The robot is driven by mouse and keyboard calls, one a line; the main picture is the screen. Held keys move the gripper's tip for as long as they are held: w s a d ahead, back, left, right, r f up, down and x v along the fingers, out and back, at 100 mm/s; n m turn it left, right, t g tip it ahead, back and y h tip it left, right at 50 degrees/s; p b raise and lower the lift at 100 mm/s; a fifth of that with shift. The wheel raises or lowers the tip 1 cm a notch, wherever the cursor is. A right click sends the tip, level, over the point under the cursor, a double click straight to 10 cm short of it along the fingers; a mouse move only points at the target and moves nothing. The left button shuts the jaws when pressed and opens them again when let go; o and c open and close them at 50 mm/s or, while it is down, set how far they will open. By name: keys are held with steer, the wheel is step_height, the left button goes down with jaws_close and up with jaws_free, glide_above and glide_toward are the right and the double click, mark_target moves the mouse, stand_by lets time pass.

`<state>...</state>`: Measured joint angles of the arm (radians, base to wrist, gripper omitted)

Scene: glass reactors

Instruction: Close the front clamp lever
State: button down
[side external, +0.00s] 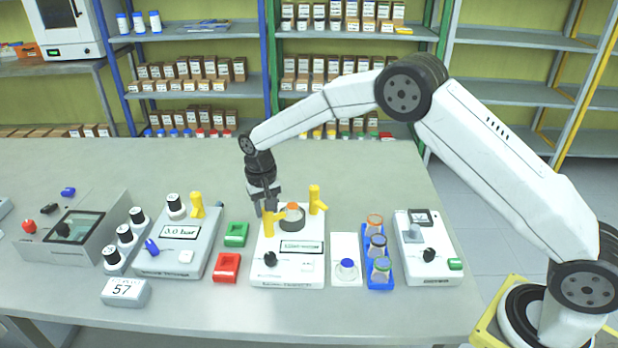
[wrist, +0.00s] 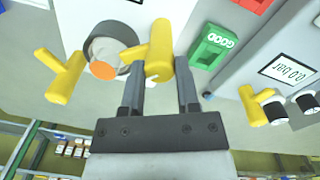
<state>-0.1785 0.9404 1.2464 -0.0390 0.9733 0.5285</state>
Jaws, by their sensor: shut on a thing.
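The white reactor station (side external: 288,267) stands on the bench with an orange-capped glass vessel (side external: 292,210) in its holder. Two yellow clamp levers flank the vessel. The front clamp lever (side external: 269,224) is at the near left of the vessel, and the other lever (side external: 315,200) is at its far right. My gripper (side external: 268,203) points down from above and is shut on the front lever. In the wrist view the front lever (wrist: 159,48) sits between my two fingers, beside the orange cap (wrist: 103,70). The other lever (wrist: 62,76) is clear of my gripper.
Left of the station are a green tray (side external: 236,235), a red tray (side external: 227,267) and a pressure unit (side external: 180,250) with its own yellow lever (side external: 197,205). Right are a blue-capped vial (side external: 346,270), a blue rack (side external: 379,282) with vials and a white device (side external: 428,265).

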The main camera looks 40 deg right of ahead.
steer(key=shift+c, duration=1.7)
jaws_free()
step_height(320, 180, up, 7)
steer(key=shift+w+a+f, duration=0.1)
steer(key=shift+r, duration=0.55)
